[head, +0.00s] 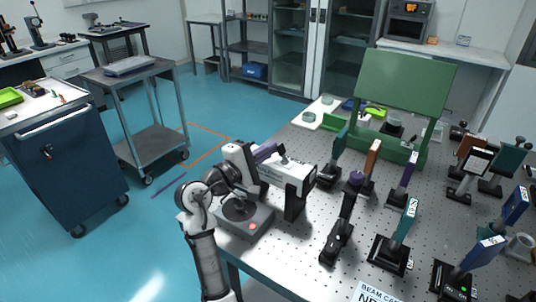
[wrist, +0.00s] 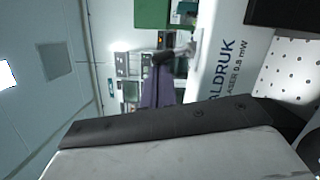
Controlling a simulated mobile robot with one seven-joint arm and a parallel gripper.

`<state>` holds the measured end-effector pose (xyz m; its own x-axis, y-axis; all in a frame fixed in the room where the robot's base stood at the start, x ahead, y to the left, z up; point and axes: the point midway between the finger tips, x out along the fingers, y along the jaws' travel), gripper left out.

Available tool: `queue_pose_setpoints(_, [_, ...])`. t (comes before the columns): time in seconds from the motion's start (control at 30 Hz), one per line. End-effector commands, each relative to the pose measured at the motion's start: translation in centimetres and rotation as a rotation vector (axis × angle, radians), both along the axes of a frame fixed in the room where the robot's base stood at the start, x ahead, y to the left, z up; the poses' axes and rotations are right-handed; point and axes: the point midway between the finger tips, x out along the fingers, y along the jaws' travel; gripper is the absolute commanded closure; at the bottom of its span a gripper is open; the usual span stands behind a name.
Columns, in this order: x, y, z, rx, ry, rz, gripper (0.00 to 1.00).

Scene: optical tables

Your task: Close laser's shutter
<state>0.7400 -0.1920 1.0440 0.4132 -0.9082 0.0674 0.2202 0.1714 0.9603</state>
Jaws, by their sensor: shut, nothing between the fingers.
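The laser (head: 288,174) is a long white box on a black post at the left edge of the perforated optical table. Its white side with dark lettering fills the right of the wrist view (wrist: 235,60). My gripper (head: 246,160) is close to this end of the laser and is shut and empty. Its fingertips are largely hidden, and I cannot tell whether they touch the purple piece.
A grey box with a round dark top and a red button (head: 246,219) sits below my arm. Several post-mounted optics, including one with a purple top (head: 355,179), stand to the right of the laser. A green panel (head: 404,91) stands behind. Floor to the left is clear near the table.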

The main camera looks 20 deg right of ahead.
Motion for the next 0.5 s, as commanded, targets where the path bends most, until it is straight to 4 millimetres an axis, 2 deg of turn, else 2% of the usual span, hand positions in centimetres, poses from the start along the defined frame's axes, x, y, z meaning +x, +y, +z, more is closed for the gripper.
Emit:
queue_pose_setpoints(0.17, [0.4, -0.2, 0.6, 0.081, -0.106, 0.000, 1.00])
queue_pose_setpoints(0.5, [-0.5, -0.9, 1.3, 0.280, -0.360, 0.000, 1.00])
